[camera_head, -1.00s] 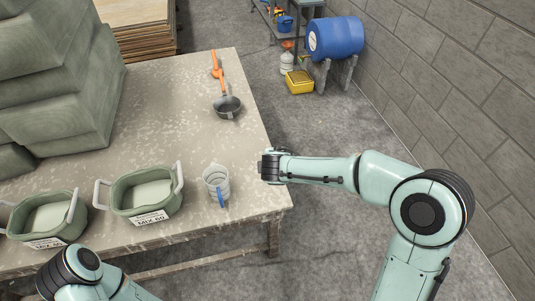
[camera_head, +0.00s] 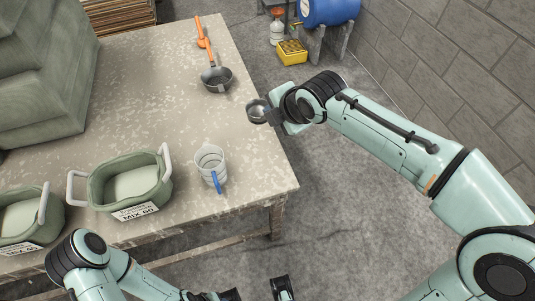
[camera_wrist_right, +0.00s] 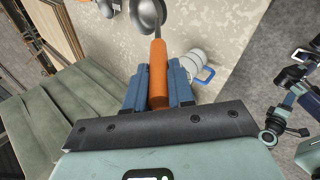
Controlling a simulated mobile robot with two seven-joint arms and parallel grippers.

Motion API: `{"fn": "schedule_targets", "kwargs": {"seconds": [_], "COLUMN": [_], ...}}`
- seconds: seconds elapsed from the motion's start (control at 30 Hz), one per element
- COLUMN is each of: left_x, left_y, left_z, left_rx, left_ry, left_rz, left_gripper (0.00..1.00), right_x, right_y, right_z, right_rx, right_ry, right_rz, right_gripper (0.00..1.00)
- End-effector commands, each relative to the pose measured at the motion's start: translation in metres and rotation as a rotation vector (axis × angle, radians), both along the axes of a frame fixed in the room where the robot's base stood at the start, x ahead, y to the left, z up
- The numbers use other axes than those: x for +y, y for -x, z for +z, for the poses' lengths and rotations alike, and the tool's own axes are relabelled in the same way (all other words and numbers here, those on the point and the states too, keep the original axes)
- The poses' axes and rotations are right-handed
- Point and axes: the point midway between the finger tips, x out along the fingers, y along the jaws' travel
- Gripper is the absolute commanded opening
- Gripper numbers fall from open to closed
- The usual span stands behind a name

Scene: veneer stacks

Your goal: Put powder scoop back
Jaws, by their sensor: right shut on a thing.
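My right gripper (camera_wrist_right: 158,88) is shut on the orange handle (camera_wrist_right: 158,62) of a scoop with a round metal bowl (camera_wrist_right: 148,14). In the head view the bowl of this scoop (camera_head: 258,111) shows near the table's right edge, and my right gripper (camera_head: 275,116) hides most of its handle. A dark pan-like scoop (camera_head: 216,80) with an orange handle lies farther back on the table. My left gripper (camera_head: 256,291) is at the bottom edge of the head view, partly cut off, with its fingers apart and nothing seen between them.
A clear measuring jug (camera_head: 209,162) with a blue handle stands near the table's (camera_head: 150,105) right edge. Green tubs (camera_head: 160,183) (camera_head: 50,215) with white handles stand to its left. Another orange item (camera_head: 199,30) lies at the back.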

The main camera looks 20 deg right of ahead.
Motion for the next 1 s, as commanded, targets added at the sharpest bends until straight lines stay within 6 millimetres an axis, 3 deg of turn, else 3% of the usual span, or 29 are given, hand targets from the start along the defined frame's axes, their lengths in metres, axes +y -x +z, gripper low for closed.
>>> {"fn": "schedule_targets", "kwargs": {"seconds": [0.03,0.3,0.4,0.63,0.83,1.0], "left_x": [0.000,0.001,0.001,0.000,0.001,0.001], "left_y": [-0.001,-0.007,-0.009,-0.011,-0.017,-0.020], "left_z": [-0.004,-0.018,-0.023,-0.027,-0.042,-0.046], "left_rx": [-0.004,-0.028,-0.035,-0.043,-0.064,-0.074], "left_ry": [0.000,-0.006,-0.006,-0.007,-0.010,-0.012], "left_rz": [0.000,0.006,0.008,0.010,0.014,0.016], "left_gripper": [0.43,0.43,0.43,0.43,0.43,0.43], "right_x": [-0.001,0.000,-0.001,0.000,0.000,0.000], "right_y": [0.001,0.001,0.000,0.000,0.000,0.000], "right_z": [-0.018,-0.089,-0.106,-0.125,-0.162,-0.175], "right_rx": [0.006,0.006,0.002,0.001,0.003,0.001], "right_ry": [0.003,0.002,0.002,0.002,0.002,0.000], "right_rz": [-0.001,0.000,-0.001,-0.001,-0.001,-0.001], "right_gripper": [0.00,0.00,0.00,0.00,0.00,0.00]}}
